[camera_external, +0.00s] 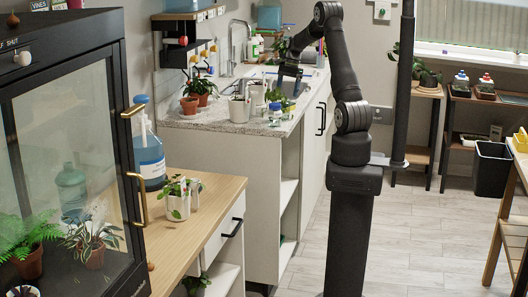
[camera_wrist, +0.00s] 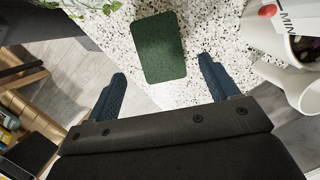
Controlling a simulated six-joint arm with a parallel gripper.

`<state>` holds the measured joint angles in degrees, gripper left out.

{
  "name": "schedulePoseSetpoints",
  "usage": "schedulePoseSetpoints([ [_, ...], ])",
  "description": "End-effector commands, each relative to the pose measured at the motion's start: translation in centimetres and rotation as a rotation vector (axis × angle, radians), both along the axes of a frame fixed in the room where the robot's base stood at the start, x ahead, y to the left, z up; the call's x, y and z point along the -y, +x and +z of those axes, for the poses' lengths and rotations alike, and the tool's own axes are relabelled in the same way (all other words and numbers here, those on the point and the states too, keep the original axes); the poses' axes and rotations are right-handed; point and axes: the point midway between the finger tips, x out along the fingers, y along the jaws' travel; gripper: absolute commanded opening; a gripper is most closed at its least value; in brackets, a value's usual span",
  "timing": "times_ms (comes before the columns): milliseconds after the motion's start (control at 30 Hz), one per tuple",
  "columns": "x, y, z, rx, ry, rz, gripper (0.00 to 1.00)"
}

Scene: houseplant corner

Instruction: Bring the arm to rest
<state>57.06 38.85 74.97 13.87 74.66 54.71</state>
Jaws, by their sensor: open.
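My gripper (camera_wrist: 162,68) is open, with its two blue fingers spread apart and nothing between them. In the wrist view it points down over the speckled countertop (camera_wrist: 110,38), near the counter's edge. A dark green rectangular pad (camera_wrist: 158,45) lies on the counter, seen between and beyond the fingertips. In the external view my gripper (camera_external: 289,80) is above the counter by the sink, with my arm bent over toward it. The fingers are too small to make out there.
In the wrist view a white mug (camera_wrist: 302,92) stands right of the fingers and leaves reach in at upper left. A glass cabinet (camera_external: 70,150) stands left.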

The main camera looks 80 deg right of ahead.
Motion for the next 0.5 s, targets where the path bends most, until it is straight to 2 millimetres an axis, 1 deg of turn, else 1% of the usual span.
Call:
schedulePoseSetpoints([
  [33,0.4,-0.1,1.1,0.003,-0.005,-0.001,0.80],
  [267,1.4,-0.7,5.6,0.002,-0.004,-0.001,0.80],
  [400,0.6,-0.4,2.5,-0.003,0.004,0.000,0.80],
  [500,0.1,-0.1,0.6,-0.003,0.004,0.001,0.80],
])
